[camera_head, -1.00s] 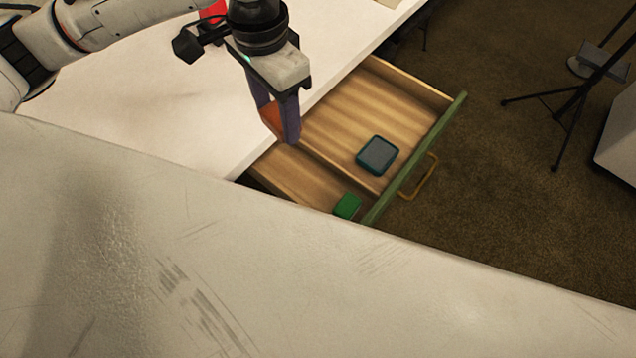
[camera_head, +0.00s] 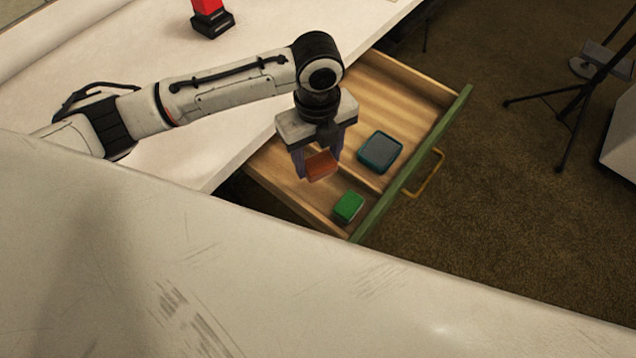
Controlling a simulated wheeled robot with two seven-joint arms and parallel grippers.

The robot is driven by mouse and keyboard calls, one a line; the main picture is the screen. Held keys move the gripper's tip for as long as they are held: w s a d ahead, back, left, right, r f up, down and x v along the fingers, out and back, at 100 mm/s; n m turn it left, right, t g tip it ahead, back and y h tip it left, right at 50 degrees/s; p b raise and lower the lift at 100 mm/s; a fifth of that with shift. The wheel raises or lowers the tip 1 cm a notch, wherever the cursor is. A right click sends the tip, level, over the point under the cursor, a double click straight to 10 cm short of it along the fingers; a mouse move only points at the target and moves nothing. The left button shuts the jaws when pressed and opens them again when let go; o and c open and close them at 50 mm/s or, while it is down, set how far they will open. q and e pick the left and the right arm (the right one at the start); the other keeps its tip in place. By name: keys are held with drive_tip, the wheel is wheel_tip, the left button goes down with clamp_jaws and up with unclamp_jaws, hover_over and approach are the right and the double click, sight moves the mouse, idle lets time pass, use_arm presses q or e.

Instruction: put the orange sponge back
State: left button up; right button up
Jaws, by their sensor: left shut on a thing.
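The orange sponge (camera_head: 320,166) is a small orange-brown block between the fingers of my left gripper (camera_head: 320,172). The gripper is shut on it and points down over the open wooden drawer (camera_head: 400,92). The sponge appears over the near compartment of the drawer, to the left of a green block (camera_head: 348,206). I cannot tell whether it touches the drawer floor. My right gripper is not in view.
A blue-teal square container (camera_head: 380,152) lies in the drawer's larger compartment. The drawer has a green front and a yellow handle (camera_head: 431,174). A red and black object (camera_head: 210,18) stands on the white tabletop (camera_head: 160,55). A tripod (camera_head: 580,98) stands on the carpet.

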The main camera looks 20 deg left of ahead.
sight(317, 160)
use_arm(q)
wheel_tip(317, 160, down, 8)
drive_tip(key=shift+f+b, duration=0.1)
drive_tip(key=shift+b, duration=0.25)
drive_tip(key=o, duration=1)
drive_tip(key=shift+f, duration=0.15)
wheel_tip(317, 160, up, 12)
drive_tip(key=shift+r+p, duration=0.2)
drive_tip(key=shift+p, duration=0.4)
